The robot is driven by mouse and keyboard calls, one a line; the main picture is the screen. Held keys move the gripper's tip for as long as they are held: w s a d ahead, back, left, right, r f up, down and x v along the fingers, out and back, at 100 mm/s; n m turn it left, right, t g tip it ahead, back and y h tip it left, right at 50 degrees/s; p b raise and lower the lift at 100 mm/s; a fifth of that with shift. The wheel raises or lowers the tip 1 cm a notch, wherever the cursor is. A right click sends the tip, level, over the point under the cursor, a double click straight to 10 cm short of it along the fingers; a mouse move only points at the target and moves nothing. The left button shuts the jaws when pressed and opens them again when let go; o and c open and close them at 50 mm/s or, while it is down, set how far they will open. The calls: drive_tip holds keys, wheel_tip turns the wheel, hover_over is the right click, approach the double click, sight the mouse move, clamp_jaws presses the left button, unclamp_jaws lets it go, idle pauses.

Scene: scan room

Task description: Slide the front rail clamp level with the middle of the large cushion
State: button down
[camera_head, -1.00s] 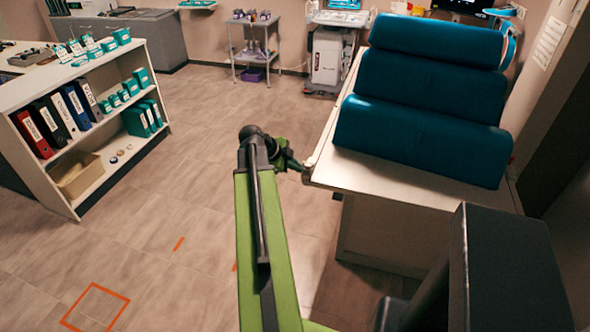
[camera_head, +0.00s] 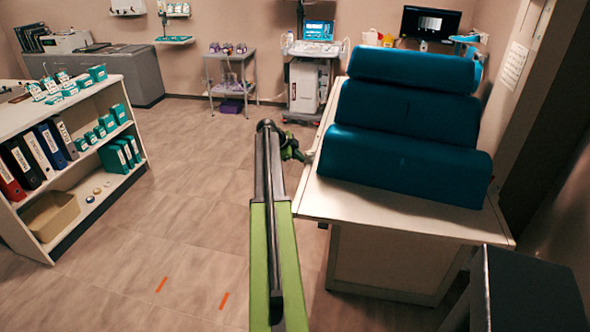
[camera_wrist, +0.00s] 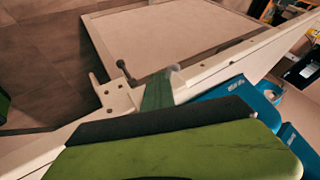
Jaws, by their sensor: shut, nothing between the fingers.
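The couch (camera_head: 400,214) stands right of centre in the head view with several teal cushions. The nearest, a wedge-like cushion (camera_head: 405,168), looks largest. My gripper (camera_head: 303,155) is small in the head view, at the couch's left side edge near that cushion's left end. In the wrist view my gripper (camera_wrist: 160,88) is shut, its tips at the couch's side rail. A pale clamp-like bracket with holes (camera_wrist: 112,95) and a dark ball-ended lever (camera_wrist: 122,66) sit just left of the fingers. I cannot tell whether they touch. In the head view the clamp is too small to make out.
A shelf (camera_head: 75,170) with binders and boxes stands at left. A trolley (camera_head: 230,80) and an ultrasound cart (camera_head: 308,80) stand at the back. A dark stool-like block (camera_head: 535,285) is at lower right. Floor between shelf and couch is clear, with orange marks (camera_head: 161,285).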

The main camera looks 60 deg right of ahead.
drive_tip(key=shift+w+d, duration=0.3)
drive_tip(key=shift+d, duration=0.7)
drive_tip(key=shift+w+d, duration=0.25)
drive_tip(key=shift+d, duration=0.7)
drive_tip(key=w+a+r+p, duration=0.2)
drive_tip(key=a+r+p, duration=0.5)
drive_tip(key=a, duration=0.2)
drive_tip(key=shift+w+a, duration=0.15)
drive_tip(key=shift+a, duration=0.15)
